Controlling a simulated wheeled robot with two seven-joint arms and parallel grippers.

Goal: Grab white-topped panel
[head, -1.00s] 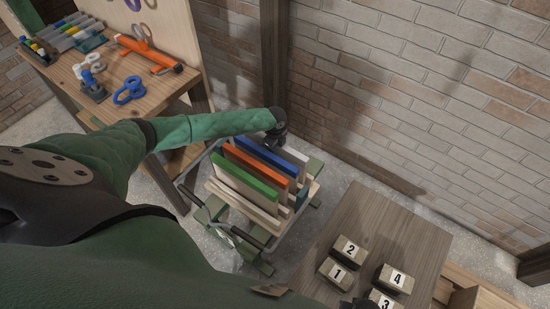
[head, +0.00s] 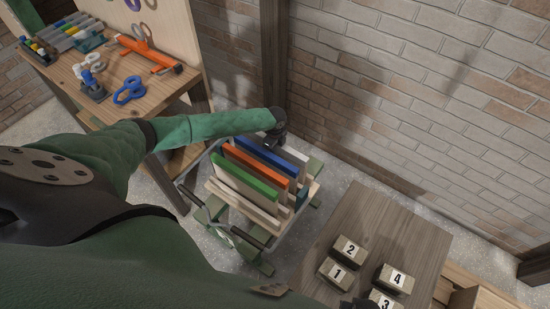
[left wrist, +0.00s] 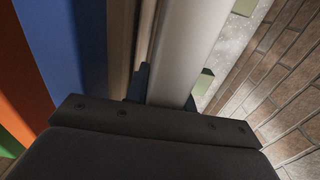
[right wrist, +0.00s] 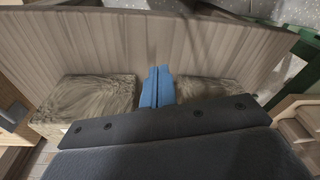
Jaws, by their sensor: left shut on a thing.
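The white-topped panel (head: 294,154) stands upright at the wall-side end of the rack, behind the blue-topped panel (head: 265,157). In the left wrist view its white top (left wrist: 190,50) runs up from between my fingers. My left gripper (head: 277,141) reaches down at the far end of this panel. Its blue fingers (left wrist: 163,92) are shut on the panel, and the panel hides part of them. My right gripper (right wrist: 157,88) has its blue fingertips together with nothing visible between them, over the dark wooden table.
Orange-topped (head: 256,166) and green-topped (head: 250,176) panels share the wheeled rack (head: 232,235). The brick wall (head: 400,110) is close behind. A workbench (head: 115,105) with tools stands at left. Numbered blocks (head: 347,250) lie on the wooden table (head: 375,222) at right.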

